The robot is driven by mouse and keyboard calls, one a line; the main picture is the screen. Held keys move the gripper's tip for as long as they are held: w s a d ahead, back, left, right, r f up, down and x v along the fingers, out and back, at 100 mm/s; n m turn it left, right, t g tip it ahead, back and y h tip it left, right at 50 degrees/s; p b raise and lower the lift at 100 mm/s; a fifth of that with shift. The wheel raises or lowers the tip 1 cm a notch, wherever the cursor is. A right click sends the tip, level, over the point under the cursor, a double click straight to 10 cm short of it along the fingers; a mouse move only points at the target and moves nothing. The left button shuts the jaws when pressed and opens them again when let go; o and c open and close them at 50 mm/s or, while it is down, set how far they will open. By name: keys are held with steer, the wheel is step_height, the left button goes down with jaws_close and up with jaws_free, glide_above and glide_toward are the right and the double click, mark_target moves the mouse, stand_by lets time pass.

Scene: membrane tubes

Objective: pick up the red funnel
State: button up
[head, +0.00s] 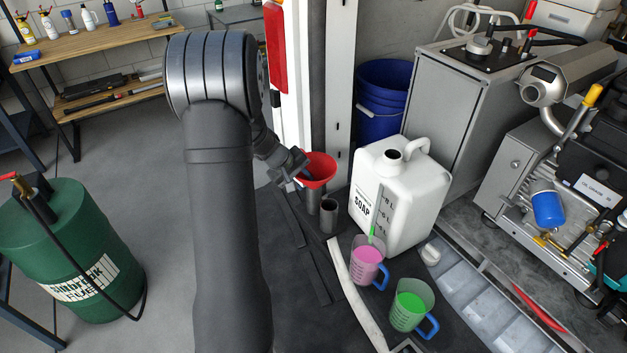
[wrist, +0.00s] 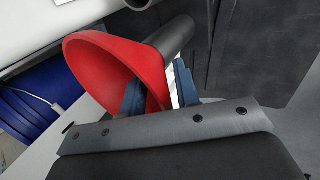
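The red funnel (head: 320,167) sits mouth up on a dark grey tube (head: 313,197) in the head view. My gripper (head: 303,172) is at its left rim. In the wrist view, the funnel (wrist: 105,65) fills the upper left, with the grey tube (wrist: 172,37) behind it. My gripper's two blue-grey fingers (wrist: 160,90) stand on either side of the funnel's wall. One finger is on the inner side and the other is outside. A pale gap shows between the wall and the outer finger, so the gripper looks open. The funnel's spout is hidden.
A second dark tube (head: 328,215) stands close beside the funnel's tube. A white soap canister (head: 408,195) stands to the right. Measuring cups with pink (head: 366,255) and green (head: 408,312) liquid stand in front. A white post (head: 333,90) rises behind.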

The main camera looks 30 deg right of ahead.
jaws_close()
steer(key=shift+r, duration=0.15)
